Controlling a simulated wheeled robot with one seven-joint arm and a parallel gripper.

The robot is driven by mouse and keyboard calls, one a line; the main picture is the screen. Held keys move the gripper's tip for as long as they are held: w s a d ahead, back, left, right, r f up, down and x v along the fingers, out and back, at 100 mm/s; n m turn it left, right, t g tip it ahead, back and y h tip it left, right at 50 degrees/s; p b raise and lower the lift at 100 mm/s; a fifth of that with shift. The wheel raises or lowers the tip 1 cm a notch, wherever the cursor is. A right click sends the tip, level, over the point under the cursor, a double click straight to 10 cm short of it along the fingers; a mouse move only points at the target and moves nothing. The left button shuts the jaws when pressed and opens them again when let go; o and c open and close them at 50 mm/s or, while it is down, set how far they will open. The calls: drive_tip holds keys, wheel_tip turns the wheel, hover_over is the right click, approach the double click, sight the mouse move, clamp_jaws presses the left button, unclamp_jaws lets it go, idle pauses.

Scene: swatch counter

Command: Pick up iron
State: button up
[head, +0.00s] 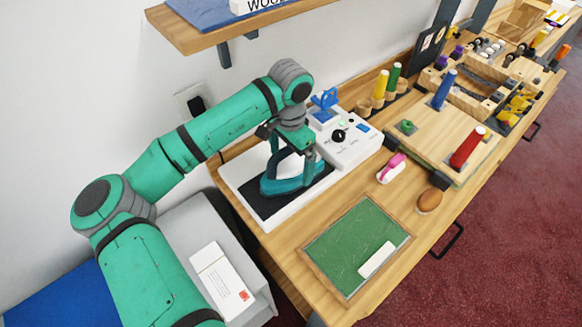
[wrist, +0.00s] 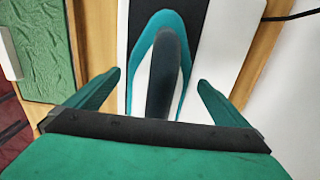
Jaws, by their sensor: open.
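The iron (head: 288,181) has a teal body and a dark handle. It rests on the black pad of a white press base (head: 243,172) on the wooden counter. My gripper (head: 294,142) is above it, and my wrist hides part of its top. In the wrist view the dark handle of the iron (wrist: 163,75) lies between the two green fingers of my gripper (wrist: 155,92). The fingers are open with a gap on each side of the handle. I cannot tell how far down they reach beside it.
A white control box (head: 345,146) with a blue part on top stands close to the right of the iron. A green framed mat (head: 345,250) lies in front, with a pink item (head: 392,166) and a brown egg-shaped item (head: 429,200) nearby. A shelf (head: 200,38) juts from the wall above.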

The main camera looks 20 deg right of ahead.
drive_tip(key=shift+s+d+f, duration=0.1)
drive_tip(key=shift+d+f, duration=0.05)
drive_tip(key=shift+f, duration=0.75)
drive_tip(key=shift+r, duration=0.1)
drive_tip(key=c, duration=2)
